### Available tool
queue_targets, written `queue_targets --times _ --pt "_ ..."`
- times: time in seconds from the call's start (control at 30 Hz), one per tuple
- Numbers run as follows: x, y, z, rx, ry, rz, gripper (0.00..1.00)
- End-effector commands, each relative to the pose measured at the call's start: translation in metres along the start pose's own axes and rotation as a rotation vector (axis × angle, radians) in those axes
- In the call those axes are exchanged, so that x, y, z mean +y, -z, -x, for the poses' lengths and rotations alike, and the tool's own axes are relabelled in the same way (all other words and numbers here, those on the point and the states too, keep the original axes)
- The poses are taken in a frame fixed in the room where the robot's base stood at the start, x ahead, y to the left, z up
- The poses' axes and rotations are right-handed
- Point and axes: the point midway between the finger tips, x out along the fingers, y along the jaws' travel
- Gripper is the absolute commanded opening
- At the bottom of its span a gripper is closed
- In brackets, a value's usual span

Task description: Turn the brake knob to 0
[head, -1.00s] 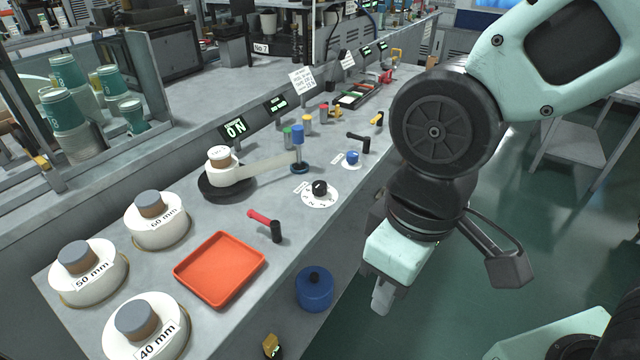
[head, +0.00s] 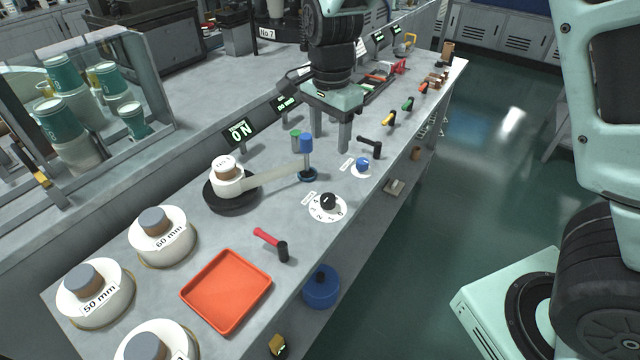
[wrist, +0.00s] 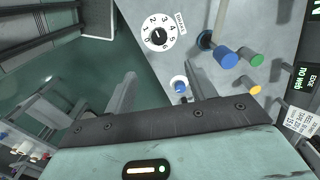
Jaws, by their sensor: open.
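The brake knob (head: 328,202) is a small black knob on a white round dial on the bench top. In the wrist view the knob (wrist: 158,36) sits in the middle of its dial, numbered 0 to 6, beside a small label. I cannot tell surely which number it points to. My gripper (head: 327,137) is open and empty, fingers pointing down, above the bench and farther back than the knob. In the wrist view the gripper's fingers (wrist: 160,80) are apart, and the dial lies beyond their tips, not between them.
A blue knob (head: 362,164) and a black lever (head: 370,146) stand right of the gripper. A red-handled lever (head: 271,243) and an orange tray (head: 226,290) lie nearer.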

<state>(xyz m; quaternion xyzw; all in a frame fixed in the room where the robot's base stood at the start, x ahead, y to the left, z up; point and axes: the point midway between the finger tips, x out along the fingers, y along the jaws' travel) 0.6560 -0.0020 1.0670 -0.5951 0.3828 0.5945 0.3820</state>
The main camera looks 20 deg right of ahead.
Motion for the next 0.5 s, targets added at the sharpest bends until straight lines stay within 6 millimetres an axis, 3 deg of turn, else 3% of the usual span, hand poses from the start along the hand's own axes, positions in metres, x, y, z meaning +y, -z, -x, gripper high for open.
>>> queue_targets --times 0.17,0.5 --pt "0.001 0.000 -0.025 -0.001 -0.004 -0.001 0.56" --pt "0.002 0.000 -0.096 -0.001 -0.006 0.001 0.56"
